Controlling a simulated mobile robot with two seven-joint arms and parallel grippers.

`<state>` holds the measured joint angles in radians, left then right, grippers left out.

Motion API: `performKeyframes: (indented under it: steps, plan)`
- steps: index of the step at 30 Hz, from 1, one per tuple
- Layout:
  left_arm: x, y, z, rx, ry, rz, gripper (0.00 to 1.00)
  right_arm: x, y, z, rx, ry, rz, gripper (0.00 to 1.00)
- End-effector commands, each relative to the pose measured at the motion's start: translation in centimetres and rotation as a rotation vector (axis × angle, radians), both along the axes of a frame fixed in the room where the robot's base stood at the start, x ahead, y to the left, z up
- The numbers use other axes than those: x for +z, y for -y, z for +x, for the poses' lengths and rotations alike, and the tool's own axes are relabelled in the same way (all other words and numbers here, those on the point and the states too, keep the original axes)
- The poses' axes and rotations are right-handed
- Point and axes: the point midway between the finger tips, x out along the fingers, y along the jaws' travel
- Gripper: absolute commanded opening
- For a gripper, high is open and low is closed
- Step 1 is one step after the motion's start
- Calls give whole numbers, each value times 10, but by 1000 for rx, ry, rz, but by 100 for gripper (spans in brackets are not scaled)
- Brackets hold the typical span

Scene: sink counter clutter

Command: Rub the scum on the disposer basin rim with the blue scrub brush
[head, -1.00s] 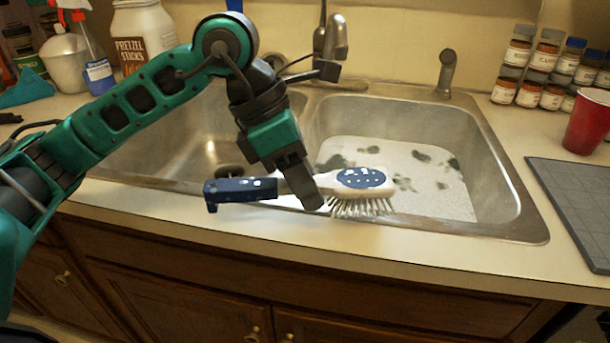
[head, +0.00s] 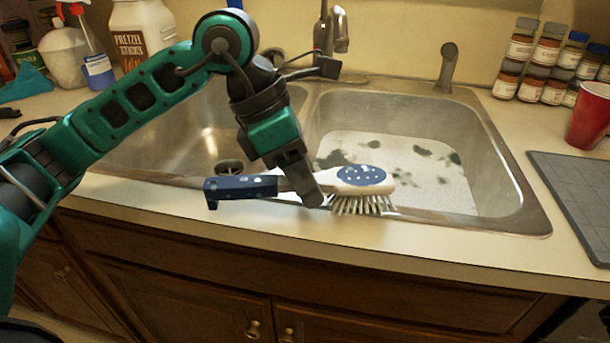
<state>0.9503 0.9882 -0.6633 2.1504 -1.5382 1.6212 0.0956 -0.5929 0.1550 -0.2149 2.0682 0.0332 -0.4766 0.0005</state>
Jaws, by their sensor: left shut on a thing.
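The blue scrub brush (head: 362,178) has a blue handle with white specks, a pale head with a blue speckled top, and pale bristles facing down. My left gripper (head: 311,196) is shut on the brush near the neck, between handle and head. The brush lies level over the front rim of the double sink (head: 470,224), its bristles by the front edge of the right basin. I cannot tell whether the bristles touch the rim. The left basin (head: 190,150) has a dark drain opening (head: 230,168). I cannot make out scum on the rim. My right gripper is not in view.
A whitish, dark-blotched sheet (head: 400,150) covers the right basin's floor. The faucet (head: 340,30) stands behind. Spice jars (head: 530,75), a red cup (head: 590,115) and a grey mat (head: 580,195) are at right. A pretzel jar (head: 130,45) and spray bottle (head: 95,60) are back left.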

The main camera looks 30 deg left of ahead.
Motion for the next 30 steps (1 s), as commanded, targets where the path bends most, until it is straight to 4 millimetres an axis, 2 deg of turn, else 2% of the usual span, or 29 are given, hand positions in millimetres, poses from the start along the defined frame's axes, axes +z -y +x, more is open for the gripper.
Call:
performKeyframes:
  steps: [20, 30]
  plan:
    - [-11, 1, 0, 0, 0, 0, 0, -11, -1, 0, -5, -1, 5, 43]
    - [-10, 27, 8, -3, 2, -2, 0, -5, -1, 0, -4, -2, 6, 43]
